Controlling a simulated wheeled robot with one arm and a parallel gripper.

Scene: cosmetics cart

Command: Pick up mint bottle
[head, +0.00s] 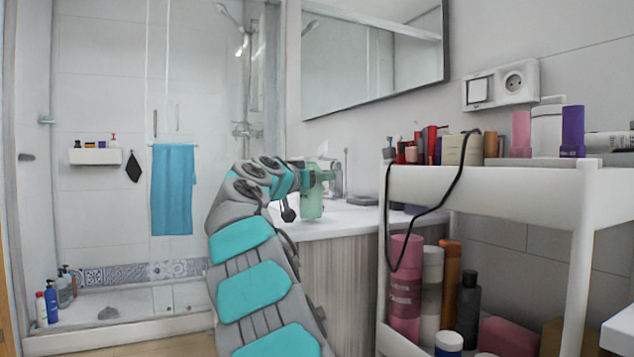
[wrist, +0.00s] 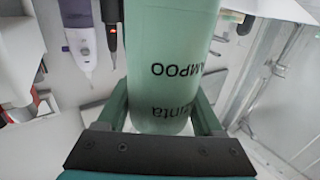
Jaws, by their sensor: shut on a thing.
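The mint bottle (head: 311,203) is in my gripper (head: 318,177), in front of the sink counter in the head view. The head view does not settle whether its end touches anything. In the wrist view the mint bottle (wrist: 172,45) fills the middle, with dark lettering that reads upside down. The fingers of my gripper (wrist: 160,112) lie along both sides of it, shut on it. The far end of the bottle is cut off by the top of the wrist view.
A white cart (head: 480,182) stands to the right, with several cosmetics on its top and lower shelf. A black cable (head: 437,208) hangs over its left edge. The white counter (head: 350,219) lies behind my gripper. A blue towel (head: 172,190) hangs on the shower glass.

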